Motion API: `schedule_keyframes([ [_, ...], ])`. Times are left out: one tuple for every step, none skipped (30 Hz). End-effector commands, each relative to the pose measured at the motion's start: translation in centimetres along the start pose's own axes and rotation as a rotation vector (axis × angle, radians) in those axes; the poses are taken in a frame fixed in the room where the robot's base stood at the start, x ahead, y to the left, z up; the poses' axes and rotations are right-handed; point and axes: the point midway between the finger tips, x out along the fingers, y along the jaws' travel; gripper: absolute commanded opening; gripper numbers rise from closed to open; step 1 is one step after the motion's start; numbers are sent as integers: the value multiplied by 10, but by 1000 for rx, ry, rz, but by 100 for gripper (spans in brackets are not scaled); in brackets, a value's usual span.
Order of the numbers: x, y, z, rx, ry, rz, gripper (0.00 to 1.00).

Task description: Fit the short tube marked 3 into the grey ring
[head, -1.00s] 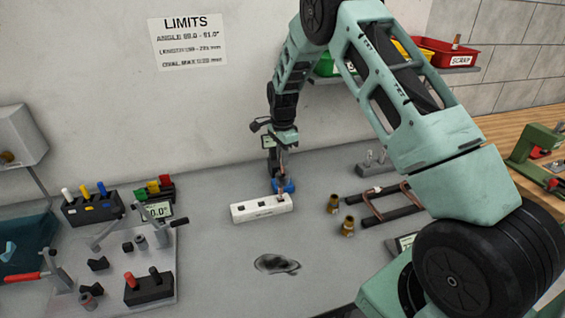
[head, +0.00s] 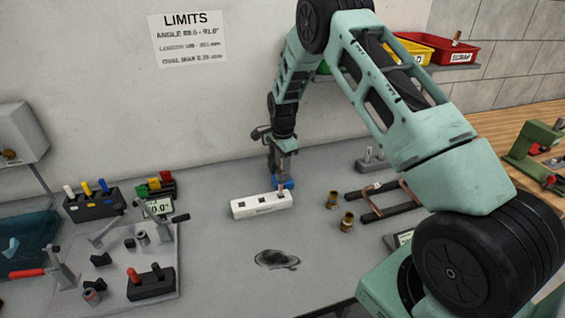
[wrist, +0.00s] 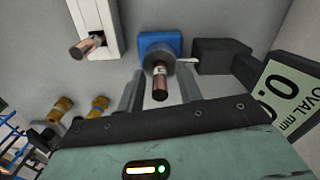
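The grey ring (wrist: 183,66) sits against a blue block (wrist: 160,43) in the wrist view. A short copper tube (wrist: 159,88) with a pale label band stands in the ring's opening, its end toward the wrist camera. The mark on the label is too small to read. My gripper (wrist: 160,85) has one finger on each side of this tube, with a visible gap on both sides, so it is open. In the head view my gripper (head: 284,170) is just above the blue block (head: 290,183), and the ring is hidden there.
A white slotted block (head: 262,207) stands in front of the blue block, with another copper tube (wrist: 88,46) in one slot. Brass fittings (head: 347,222) and black rails (head: 392,212) are to the right. A dark-jawed fixture and an oval gauge display (wrist: 288,100) lie close by.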

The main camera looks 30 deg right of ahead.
Motion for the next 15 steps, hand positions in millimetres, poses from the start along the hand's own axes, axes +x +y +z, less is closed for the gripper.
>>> schedule_keyframes([
  [-2, 0, 0, 0, 0, 0, 35],
  [-3, 0, 0, 0, 0, 0, 35],
  [-5, 0, 0, 1, 0, -1, 35],
  [-6, -1, 0, 0, 0, -2, 35],
  [-10, -1, 0, 0, 0, -3, 35],
  [-14, -1, 0, -1, 1, -4, 35],
  [-19, -1, 0, -1, 1, -5, 35],
  [-24, -1, 0, -1, 1, -4, 35],
  [-32, -1, 0, -1, 1, -6, 35],
  [-38, -1, 0, 0, 2, -5, 35],
  [-45, -1, 0, 0, 2, -7, 35],
  [-54, -1, 0, 0, 1, -6, 35],
  [-61, -1, 0, 0, 1, -6, 35],
  [-67, -1, 0, 0, 1, -6, 35],
  [-75, -1, 0, 0, 0, -6, 35],
])
